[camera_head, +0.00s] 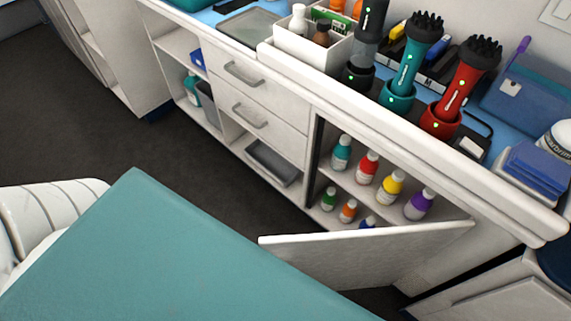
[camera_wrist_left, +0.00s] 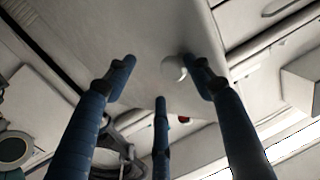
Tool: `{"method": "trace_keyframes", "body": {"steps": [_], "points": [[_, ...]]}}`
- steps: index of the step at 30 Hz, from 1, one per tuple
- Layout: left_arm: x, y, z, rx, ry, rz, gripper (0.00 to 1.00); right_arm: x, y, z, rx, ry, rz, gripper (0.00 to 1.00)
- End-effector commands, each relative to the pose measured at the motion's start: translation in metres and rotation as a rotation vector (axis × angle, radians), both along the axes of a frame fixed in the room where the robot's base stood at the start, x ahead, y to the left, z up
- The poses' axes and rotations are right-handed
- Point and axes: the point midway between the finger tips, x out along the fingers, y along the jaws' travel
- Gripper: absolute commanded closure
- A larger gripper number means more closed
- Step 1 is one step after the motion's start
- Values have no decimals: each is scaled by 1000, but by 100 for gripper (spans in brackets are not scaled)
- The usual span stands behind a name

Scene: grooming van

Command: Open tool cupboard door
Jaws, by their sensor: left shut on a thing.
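The tool cupboard (camera_head: 318,150) is in the lower right of the counter unit, and its white door (camera_head: 365,250) stands swung wide open. Several coloured bottles show on its two shelves. In the left wrist view, a pale panel, which looks like the door's outer face (camera_wrist_left: 140,35), carries a round white knob (camera_wrist_left: 172,69). My left gripper (camera_wrist_left: 158,68) is shut on the knob, its dark blue fingers on either side and the right fingertip touching it. In the head view the left gripper is hidden. My right gripper is in neither view.
A teal tabletop (camera_head: 150,250) fills the lower left, close to the door's free edge. The counter holds a black, a teal and a red grooming tool (camera_head: 461,90) and a white bin (camera_head: 310,45). Drawers (camera_head: 245,75) adjoin the cupboard. Dark floor (camera_head: 130,140) lies clear.

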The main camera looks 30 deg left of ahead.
Motion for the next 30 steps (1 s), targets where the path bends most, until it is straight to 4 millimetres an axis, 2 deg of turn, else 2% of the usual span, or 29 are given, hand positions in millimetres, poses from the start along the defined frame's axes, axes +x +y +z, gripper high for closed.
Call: {"method": "trace_keyframes", "body": {"steps": [1, 8, 11, 21, 25, 30], "points": [[3, -4, 8, 0, -20, -6, 56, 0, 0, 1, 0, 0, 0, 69], [2, -3, 14, 0, -21, -3, 56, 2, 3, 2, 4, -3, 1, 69], [2, -2, 25, 0, -18, -2, 56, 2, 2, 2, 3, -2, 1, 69], [1, 0, 81, -2, -5, 1, 56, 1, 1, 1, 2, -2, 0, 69], [1, 0, 95, -3, -2, 0, 56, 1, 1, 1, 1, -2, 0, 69], [1, 0, 100, -1, -2, -1, 56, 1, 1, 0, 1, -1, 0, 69]]}}
